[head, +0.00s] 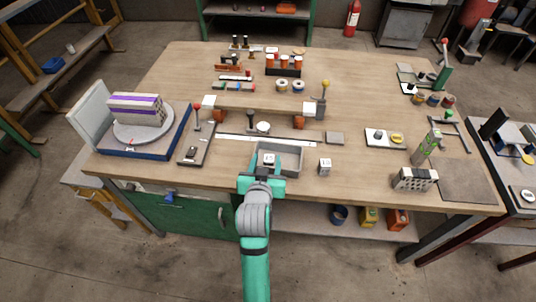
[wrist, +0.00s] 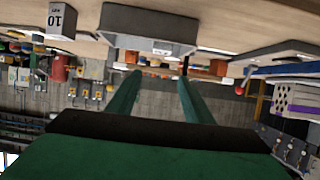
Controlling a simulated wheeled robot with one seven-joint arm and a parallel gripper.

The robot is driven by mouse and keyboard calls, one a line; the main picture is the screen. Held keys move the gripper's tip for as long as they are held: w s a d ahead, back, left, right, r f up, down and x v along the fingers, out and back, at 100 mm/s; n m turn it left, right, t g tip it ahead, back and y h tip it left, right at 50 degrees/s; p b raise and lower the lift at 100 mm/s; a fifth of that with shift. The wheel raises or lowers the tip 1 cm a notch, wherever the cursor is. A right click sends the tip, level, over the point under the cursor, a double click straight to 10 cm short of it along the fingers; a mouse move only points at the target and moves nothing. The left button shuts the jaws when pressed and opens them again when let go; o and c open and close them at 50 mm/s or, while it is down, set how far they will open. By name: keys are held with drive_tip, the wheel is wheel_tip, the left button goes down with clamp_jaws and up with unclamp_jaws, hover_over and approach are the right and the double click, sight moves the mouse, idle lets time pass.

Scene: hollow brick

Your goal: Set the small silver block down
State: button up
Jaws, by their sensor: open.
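A grey open tray (head: 291,159) lies near the front edge of the table, and its side shows in the wrist view (wrist: 148,32). A small silvery block (head: 268,159) with a dark mark on top appears inside it, at the left. A pale grey block (head: 324,167) stands upright to the right of the tray; in the wrist view this block (wrist: 62,20) carries a "10". I cannot tell for sure which is the task's block. My gripper (wrist: 159,77) is open, with nothing between its green fingers.
A turntable (head: 143,133) carrying a striped block is at the left. A lever fixture (head: 195,150) stands left of the tray. Bare wood lies between the pale block and the hollow brick.

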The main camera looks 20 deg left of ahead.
drive_tip(key=v, duration=0.6)
drive_tip(key=s+d+f+m+t+h, duration=0.1)
drive_tip(key=s+d+f, duration=0.9)
drive_tip(key=s+d, duration=0.15)
drive_tip(key=s+d+h, duration=0.1)
drive_tip(key=s+d, duration=0.1)
drive_tip(key=s, duration=0.4)
drive_tip(key=s+d+r+m+t+h, duration=0.1)
drive_tip(key=s+d, duration=0.2)
drive_tip(key=s, duration=0.3)
drive_tip(key=s+d+r+m, duration=0.1)
drive_tip(key=s+d, duration=0.1)
drive_tip(key=s, duration=0.5)
drive_tip(key=shift+d+h, duration=0.35)
drive_tip(key=shift+h, duration=0.05)
drive_tip(key=shift+r, duration=0.1)
